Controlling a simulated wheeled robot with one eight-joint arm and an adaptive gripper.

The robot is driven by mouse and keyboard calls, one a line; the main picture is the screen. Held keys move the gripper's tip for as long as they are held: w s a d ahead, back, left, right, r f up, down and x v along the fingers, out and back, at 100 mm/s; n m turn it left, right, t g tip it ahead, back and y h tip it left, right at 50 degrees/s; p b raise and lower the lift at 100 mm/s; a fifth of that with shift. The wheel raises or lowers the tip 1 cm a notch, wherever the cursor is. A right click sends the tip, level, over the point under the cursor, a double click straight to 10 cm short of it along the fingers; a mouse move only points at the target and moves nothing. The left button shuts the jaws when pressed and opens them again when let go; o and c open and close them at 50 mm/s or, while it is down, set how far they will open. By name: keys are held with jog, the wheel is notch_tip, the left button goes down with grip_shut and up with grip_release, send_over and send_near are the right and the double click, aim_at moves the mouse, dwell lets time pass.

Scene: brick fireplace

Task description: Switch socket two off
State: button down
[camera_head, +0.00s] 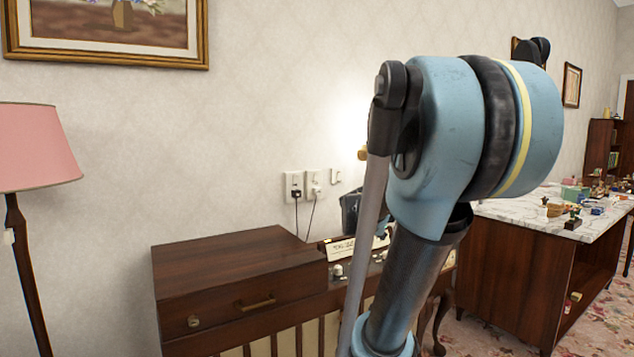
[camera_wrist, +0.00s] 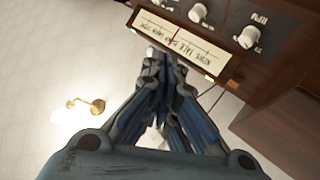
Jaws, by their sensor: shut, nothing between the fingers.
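Two white wall sockets are on the wall above the wooden cabinet in the head view. The left socket (camera_head: 293,180) has a black plug and cord. The socket beside it (camera_head: 313,178) has a pale plug and a dark cord. Their labels and switch positions are too small to read. A small white switch plate (camera_head: 336,176) is to their right. My gripper (camera_wrist: 160,62) is shut and empty in the wrist view, its fingertips near the radio dial in the picture. In the head view it is largely hidden behind my arm. No socket shows in the wrist view.
The wooden cabinet (camera_head: 215,262) stands below the sockets, with a lit radio dial (camera_wrist: 180,42) and knobs (camera_wrist: 249,37). A brass wall lamp (camera_wrist: 97,106) glows nearby. A pink floor lamp (camera_head: 38,147) stands left; a marble-topped counter (camera_head: 535,212) stands right.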

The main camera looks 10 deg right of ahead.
aim_at(313, 175)
jog(key=w+r+n+t+y, duration=0.1)
jog(key=w+r+n+t, duration=0.4)
jog(key=w, duration=0.5)
jog(key=w+r+n+t+y, duration=0.1)
jog(key=w+r+n+t, duration=0.15)
jog(key=w+r, duration=0.6)
jog(key=w+a+f+n+y, duration=0.2)
jog(key=w+n+y, duration=0.3)
jog(key=n, duration=0.1)
jog(key=w+a+f+n+y, duration=0.3)
jog(key=w+n+y, duration=0.2)
jog(key=w+n, duration=0.1)
jog(key=shift+f+n+y, duration=0.2)
jog(key=shift+n+y, duration=0.2)
jog(key=shift+n, duration=0.05)
jog(key=shift+a, duration=0.1)
jog(key=x, duration=1.3)
jog(key=shift+w+a+f, duration=0.1)
jog(key=shift+w+a, duration=0.05)
jog(key=shift+w, duration=0.35)
jog(key=shift+a, duration=0.1)
